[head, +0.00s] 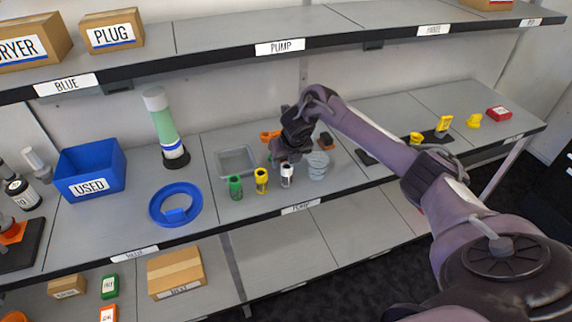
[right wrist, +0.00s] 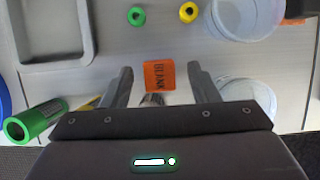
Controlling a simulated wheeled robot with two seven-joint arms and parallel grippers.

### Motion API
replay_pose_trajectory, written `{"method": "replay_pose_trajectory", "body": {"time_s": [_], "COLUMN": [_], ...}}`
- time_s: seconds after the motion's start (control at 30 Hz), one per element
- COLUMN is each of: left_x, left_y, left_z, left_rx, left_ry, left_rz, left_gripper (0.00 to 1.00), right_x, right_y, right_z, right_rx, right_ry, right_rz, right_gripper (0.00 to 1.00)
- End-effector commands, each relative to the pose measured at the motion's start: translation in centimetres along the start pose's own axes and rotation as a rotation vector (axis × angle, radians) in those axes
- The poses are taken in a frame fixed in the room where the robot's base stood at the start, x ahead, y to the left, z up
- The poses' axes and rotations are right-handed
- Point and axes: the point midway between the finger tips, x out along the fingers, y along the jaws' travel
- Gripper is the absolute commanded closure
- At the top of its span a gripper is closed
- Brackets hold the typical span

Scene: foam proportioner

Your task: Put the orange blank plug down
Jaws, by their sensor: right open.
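The orange blank plug (right wrist: 159,76), marked BLANK, shows in the right wrist view between the two fingers of my right gripper (right wrist: 160,70). There is a visible gap on each side of it. My right gripper is open and also shows in the head view (head: 284,156), low over the middle of the shelf. In the head view the plug is hidden or cannot be told apart behind the gripper. I cannot tell how closely the plug rests on the shelf surface. My left gripper is not in view.
A grey tray (head: 236,160) lies left of the gripper, and clear cups (head: 318,163) stand close on its right. The upper shelf (head: 215,36) overhangs behind. A blue ring (head: 168,194) lies farther left.

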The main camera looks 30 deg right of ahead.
Motion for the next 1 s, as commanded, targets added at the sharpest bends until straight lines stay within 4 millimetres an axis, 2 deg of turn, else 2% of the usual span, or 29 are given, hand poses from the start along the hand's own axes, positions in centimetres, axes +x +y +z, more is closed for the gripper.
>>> {"method": "replay_pose_trajectory", "body": {"time_s": [0.03, 0.4, 0.47, 0.73, 0.87, 1.0], "left_x": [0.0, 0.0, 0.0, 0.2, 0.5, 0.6], "left_y": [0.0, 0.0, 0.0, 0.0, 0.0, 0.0], "left_z": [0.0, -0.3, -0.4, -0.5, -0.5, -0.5], "left_rx": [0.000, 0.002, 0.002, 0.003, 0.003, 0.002], "left_ry": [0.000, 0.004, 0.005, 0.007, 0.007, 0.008], "left_rz": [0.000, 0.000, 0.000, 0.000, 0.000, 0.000], "left_gripper": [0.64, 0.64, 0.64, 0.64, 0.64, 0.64], "right_x": [0.0, 0.0, -0.1, -0.8, -2.9, -5.8], "right_y": [0.0, 0.0, 0.0, 0.0, 0.0, 0.0], "right_z": [0.0, 0.0, 0.0, 0.5, 1.4, 2.6], "right_rx": [0.000, 0.000, 0.000, 0.000, 0.001, 0.000], "right_ry": [0.000, 0.000, -0.001, -0.004, -0.007, -0.006], "right_rz": [0.000, 0.000, 0.000, 0.001, 0.001, 0.001], "right_gripper": [0.45, 0.94, 0.98, 0.98, 0.98, 0.98]}}
